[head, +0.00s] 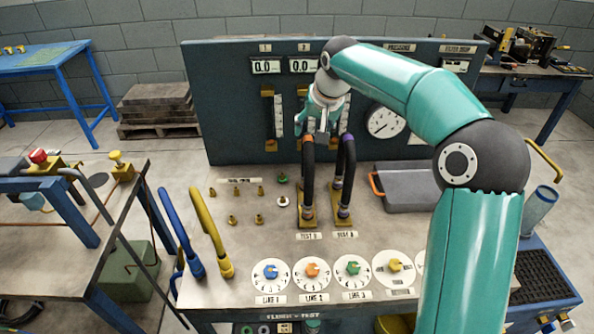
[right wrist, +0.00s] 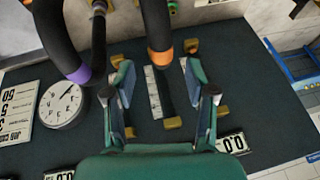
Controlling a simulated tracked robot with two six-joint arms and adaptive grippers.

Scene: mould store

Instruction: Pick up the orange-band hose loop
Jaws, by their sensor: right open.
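The orange-band hose loop (head: 308,175) is a black hose standing upright from a brass fitting on the bench, left of a similar purple-band hose loop (head: 348,170). Its orange band (right wrist: 160,56) shows in the right wrist view, between my fingertips in the picture. My left gripper is not in view.
An upright panel with gauges (head: 225,110) stands behind the loops. A grey tray (head: 408,188) lies to the right. Several dials (head: 312,272) line the bench front. Blue (head: 176,225) and yellow (head: 210,230) hoses stand at the left. Small brass fittings (head: 233,220) dot the bench.

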